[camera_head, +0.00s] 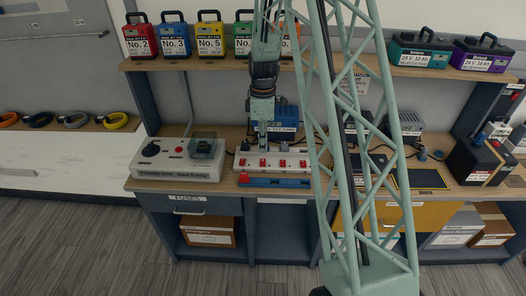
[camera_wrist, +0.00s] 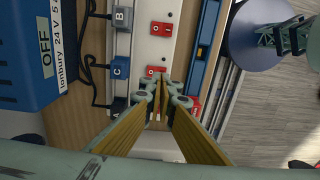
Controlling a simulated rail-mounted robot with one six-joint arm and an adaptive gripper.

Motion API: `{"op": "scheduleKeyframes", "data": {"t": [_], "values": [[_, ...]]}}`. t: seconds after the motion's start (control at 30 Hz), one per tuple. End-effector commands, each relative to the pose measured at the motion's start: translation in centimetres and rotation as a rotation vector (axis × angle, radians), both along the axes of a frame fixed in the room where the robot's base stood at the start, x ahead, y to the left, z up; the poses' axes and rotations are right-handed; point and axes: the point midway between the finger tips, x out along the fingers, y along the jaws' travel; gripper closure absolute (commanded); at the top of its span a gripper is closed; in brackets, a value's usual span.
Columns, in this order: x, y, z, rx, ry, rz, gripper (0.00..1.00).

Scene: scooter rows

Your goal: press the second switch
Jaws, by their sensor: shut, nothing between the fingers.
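A white switch strip (camera_head: 272,170) with several red switches in a row lies on the bench. The second red switch from the left (camera_head: 262,163) sits directly below my gripper (camera_head: 263,148). My gripper points down, shut and empty. I cannot tell whether the fingertips touch the switch.
A blue bar with a red end (camera_head: 280,183) lies along the strip's front. A white control box (camera_head: 178,172) stands to the left. A blue power unit (camera_head: 285,122) stands behind the strip, with cables. A shelf of coloured battery packs (camera_head: 210,37) is above.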

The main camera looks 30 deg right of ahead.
Motion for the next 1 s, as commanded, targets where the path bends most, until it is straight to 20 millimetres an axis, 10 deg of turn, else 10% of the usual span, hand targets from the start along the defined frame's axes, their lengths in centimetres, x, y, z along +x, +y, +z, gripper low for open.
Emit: {"op": "scheduleKeyframes", "data": {"t": [0.6,1.0], "values": [[-0.7,0.5,7.0,-0.001,-0.001,0.000,1.00],[-0.9,0.6,8.1,0.001,0.001,0.000,1.00]]}}
